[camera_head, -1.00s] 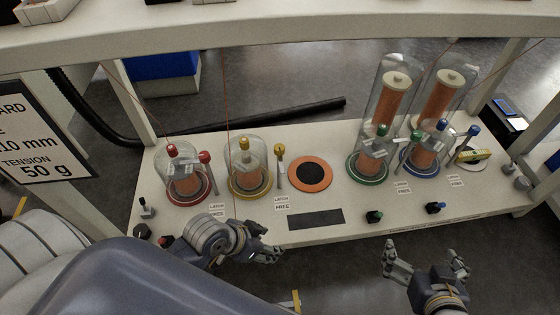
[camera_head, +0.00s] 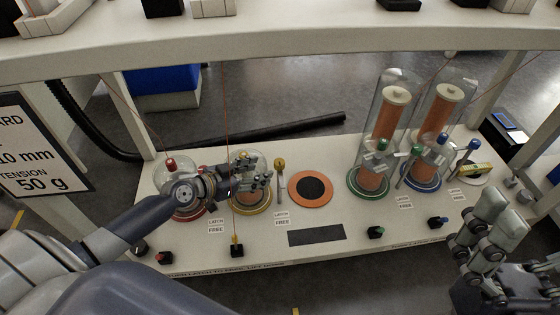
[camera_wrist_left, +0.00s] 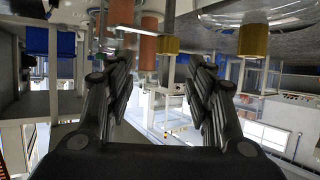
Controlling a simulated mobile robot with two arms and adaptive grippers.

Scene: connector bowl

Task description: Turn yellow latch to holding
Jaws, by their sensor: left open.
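The yellow latch (camera_head: 280,164) is an upright lever with a yellow knob, right of the yellow-ringed glass dome (camera_head: 250,208). A label (camera_head: 282,217) in front of it reads LATCH FREE. My left gripper (camera_head: 262,178) is open in front of the yellow-ringed dome, partly hiding it, with its fingertips just left of the latch. The left wrist view shows the spread fingers (camera_wrist_left: 160,85) with nothing held between them. Two yellow knobs show beyond them, one near the middle (camera_wrist_left: 167,45) and one at right (camera_wrist_left: 253,41). My right gripper (camera_head: 497,215) is at the lower right; its opening is unclear.
A red-ringed dome (camera_head: 171,164) is partly behind my left arm. An orange ring with a black centre (camera_head: 326,199) lies right of the latch. Green-ringed (camera_head: 354,187) and blue-ringed (camera_head: 427,188) domes stand farther right. A shelf edge (camera_head: 300,45) crosses above the bench.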

